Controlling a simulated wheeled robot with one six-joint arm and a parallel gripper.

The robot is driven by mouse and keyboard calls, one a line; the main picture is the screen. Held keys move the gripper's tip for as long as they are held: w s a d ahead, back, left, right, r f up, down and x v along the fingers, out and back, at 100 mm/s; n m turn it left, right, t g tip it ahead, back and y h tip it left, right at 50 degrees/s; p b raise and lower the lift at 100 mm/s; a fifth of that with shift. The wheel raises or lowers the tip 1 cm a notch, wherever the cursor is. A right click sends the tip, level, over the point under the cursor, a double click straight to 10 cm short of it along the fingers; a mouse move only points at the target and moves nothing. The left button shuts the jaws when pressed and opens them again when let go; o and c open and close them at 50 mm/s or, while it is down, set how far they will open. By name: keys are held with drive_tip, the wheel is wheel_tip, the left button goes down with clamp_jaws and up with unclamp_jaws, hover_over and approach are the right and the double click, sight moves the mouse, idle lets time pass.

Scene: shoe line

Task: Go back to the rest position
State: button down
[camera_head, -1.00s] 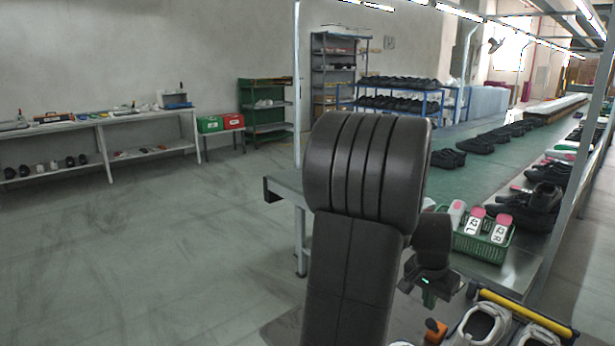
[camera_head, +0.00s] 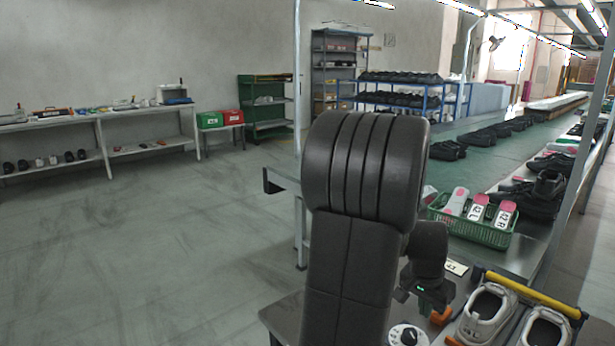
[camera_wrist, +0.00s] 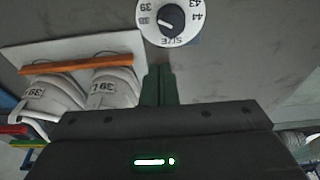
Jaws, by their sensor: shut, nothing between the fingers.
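My gripper (camera_wrist: 158,86) shows in the wrist view with its two dark green fingers together and nothing between them. It hangs over the grey bench top, just below a white size dial (camera_wrist: 171,20) with a black knob. In the head view my gripper's fingers are mostly hidden behind my wrist. The dial also shows there (camera_head: 408,336), at the bottom edge, below my wrist. My arm's large dark links fill the middle of the head view.
A pair of pale shoes (camera_head: 486,313) stands by a yellow bar (camera_head: 532,293) at the lower right. A green basket (camera_head: 470,229) with pink-and-white pieces sits on the line behind. Shelves stand along the wall. The floor on the left is clear.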

wheel_tip(320, 180, up, 10)
drive_tip(key=p, duration=0.6)
drive_tip(key=shift+p, duration=0.35)
drive_tip(key=shift+f, duration=0.1)
